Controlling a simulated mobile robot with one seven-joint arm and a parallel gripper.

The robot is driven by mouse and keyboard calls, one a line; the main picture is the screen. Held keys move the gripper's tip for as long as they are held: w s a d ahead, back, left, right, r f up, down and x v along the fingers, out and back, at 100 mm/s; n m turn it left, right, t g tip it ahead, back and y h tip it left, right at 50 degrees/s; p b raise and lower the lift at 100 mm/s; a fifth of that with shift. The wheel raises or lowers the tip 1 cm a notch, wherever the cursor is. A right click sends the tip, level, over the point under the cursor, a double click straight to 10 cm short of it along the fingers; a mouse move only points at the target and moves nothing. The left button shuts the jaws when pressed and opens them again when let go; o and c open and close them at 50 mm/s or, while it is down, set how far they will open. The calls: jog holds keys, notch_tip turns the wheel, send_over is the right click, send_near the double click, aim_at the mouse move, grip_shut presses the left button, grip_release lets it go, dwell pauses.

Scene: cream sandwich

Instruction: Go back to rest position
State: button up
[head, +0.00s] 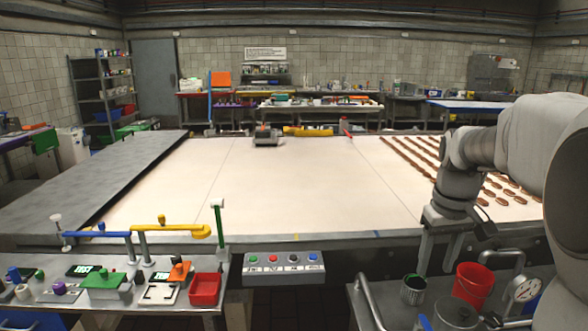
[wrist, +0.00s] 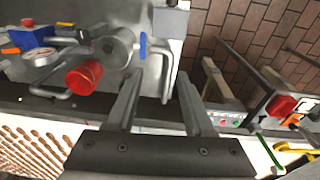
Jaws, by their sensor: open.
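My gripper (head: 427,262) hangs on the right side in the head view, above the right-hand cart. In the wrist view, the two fingers of my gripper (wrist: 160,82) are spread apart with nothing between them. My arm comes in from the right edge, with its upper links raised. A red cup (head: 474,283) stands on the cart, to the right of the fingers. The red cup (wrist: 84,77) also shows in the wrist view.
A wide conveyor (head: 250,190) is mostly bare, with rows of brown pieces (head: 500,190) at its right. A button panel (head: 284,266) stands in front. A left-hand table holds a red bin (head: 205,290) and tools. A gauge (head: 525,289) sits on the right-hand cart.

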jog(key=s+a+t, duration=0.2)
jog(key=s+a, duration=0.5)
jog(key=s, duration=0.2)
jog(key=s+a+r+t, duration=0.1)
jog(key=s+a+t, duration=0.1)
jog(key=s+a, duration=0.5)
jog(key=shift+s, duration=1.25)
jog(key=shift+d+m, duration=0.2)
jog(key=shift+m, duration=0.1)
